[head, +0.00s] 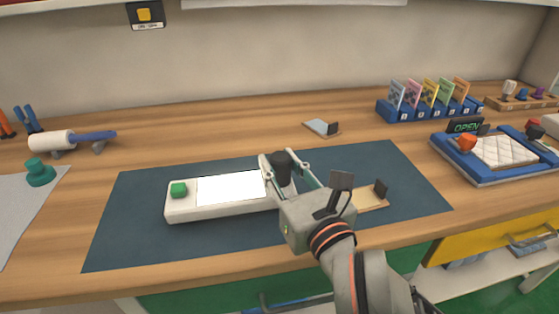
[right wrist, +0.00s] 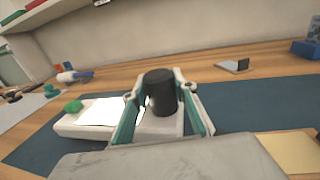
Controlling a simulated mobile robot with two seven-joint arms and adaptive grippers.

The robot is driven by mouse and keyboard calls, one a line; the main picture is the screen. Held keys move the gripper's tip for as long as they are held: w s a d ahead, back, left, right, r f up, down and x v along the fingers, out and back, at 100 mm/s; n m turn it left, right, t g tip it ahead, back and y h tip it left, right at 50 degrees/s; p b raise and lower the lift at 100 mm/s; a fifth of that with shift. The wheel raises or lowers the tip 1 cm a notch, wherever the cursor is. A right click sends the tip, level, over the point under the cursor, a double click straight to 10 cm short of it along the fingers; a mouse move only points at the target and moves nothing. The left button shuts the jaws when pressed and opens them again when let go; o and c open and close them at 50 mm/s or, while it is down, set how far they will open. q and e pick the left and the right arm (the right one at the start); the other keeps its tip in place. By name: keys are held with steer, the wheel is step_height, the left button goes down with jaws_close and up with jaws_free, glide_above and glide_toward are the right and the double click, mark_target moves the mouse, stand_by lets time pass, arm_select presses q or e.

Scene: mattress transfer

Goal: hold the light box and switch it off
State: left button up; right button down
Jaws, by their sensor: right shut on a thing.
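The light box (head: 215,209) is a long white box lying on the dark blue mat (head: 130,225). Its panel (head: 230,187) is bright white, and a green button (head: 179,190) stands up at its left end. A black upright cylinder (head: 282,172) stands at its right end. My right gripper (head: 286,163) is shut on this black cylinder, with one finger on each side; the cylinder also shows in the right wrist view (right wrist: 161,92). The green button (right wrist: 73,107) is out beyond the panel, away from this gripper. My left gripper is not in view.
A small tan board with a black clip (head: 370,199) lies right of my gripper, and a grey one (head: 322,128) behind the mat. A blue-framed tray (head: 470,175) with a quilted pad is at right. A white roller (head: 52,141) and green knob (head: 39,173) are at left.

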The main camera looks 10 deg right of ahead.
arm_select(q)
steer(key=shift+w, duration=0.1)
arm_select(e)
steer(key=shift+f, duration=0.2)
steer(key=shift+f, duration=0.2)
arm_select(q)
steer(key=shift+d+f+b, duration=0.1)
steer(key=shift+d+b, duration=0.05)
steer(key=shift+b, duration=0.35)
arm_select(e)
steer(key=shift+f, duration=0.4)
steer(key=shift+r, duration=0.1)
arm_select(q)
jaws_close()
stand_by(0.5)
